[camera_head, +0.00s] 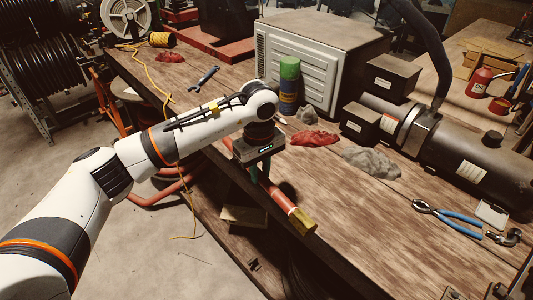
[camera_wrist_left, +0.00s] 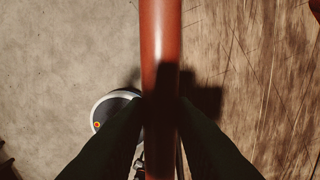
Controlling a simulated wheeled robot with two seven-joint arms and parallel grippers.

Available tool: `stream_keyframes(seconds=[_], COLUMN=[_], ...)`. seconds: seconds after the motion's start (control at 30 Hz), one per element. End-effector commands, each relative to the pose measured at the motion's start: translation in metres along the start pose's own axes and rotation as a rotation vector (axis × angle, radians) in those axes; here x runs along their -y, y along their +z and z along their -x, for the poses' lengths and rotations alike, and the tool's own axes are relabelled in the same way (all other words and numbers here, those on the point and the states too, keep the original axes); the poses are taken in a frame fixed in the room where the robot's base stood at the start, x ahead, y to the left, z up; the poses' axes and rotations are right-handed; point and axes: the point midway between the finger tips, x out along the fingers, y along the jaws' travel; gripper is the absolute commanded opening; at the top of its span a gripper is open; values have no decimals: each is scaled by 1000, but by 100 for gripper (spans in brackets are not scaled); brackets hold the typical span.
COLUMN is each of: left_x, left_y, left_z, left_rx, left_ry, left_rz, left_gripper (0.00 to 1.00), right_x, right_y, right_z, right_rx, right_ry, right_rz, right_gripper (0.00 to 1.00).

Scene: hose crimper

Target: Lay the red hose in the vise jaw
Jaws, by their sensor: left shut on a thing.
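My left gripper (camera_head: 262,175) is shut on the red hose (camera_head: 280,199), near the front edge of the wooden workbench. In the head view the hose slants down to the right and ends in a brass-coloured fitting (camera_head: 302,222). My gripper and wrist hide part of the hose. In the left wrist view the hose (camera_wrist_left: 160,40) runs straight up the middle, between the dark fingers of my left gripper (camera_wrist_left: 161,103). I cannot make out the vise jaw for certain in either view. My right gripper is not in view.
The workbench (camera_head: 370,220) has clear room right of the hose. Red rags (camera_head: 314,138), a grey rag (camera_head: 371,162), a green-topped can (camera_head: 289,85) and a white vented box (camera_head: 300,70) stand or lie behind. Blue-handled pliers (camera_head: 450,219) lie right, before a dark cylindrical machine (camera_head: 465,150).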

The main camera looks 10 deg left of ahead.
Motion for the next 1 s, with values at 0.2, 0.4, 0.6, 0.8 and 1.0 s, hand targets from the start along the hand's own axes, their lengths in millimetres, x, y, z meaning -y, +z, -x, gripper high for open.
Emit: stream_keyframes(seconds=[0.2, 0.4, 0.6, 0.8, 1.0], left_x=[-47, -113, -163, -192, -189], left_y=[-22, -55, -82, -97, -97], left_z=[-39, -96, -141, -166, -165], left_rx=[-2, -6, -5, -3, -2], left_ry=[3, 6, 3, -3, -4], left_rz=[-199, -487, -726, -866, -860], left_gripper=[0, 0, 0, 0, 0], right_x=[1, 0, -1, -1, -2], right_y=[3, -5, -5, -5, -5], right_z=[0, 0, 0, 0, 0], right_rx=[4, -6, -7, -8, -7], right_ry=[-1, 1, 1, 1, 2], right_rz=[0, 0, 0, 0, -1], right_gripper=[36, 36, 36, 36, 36])
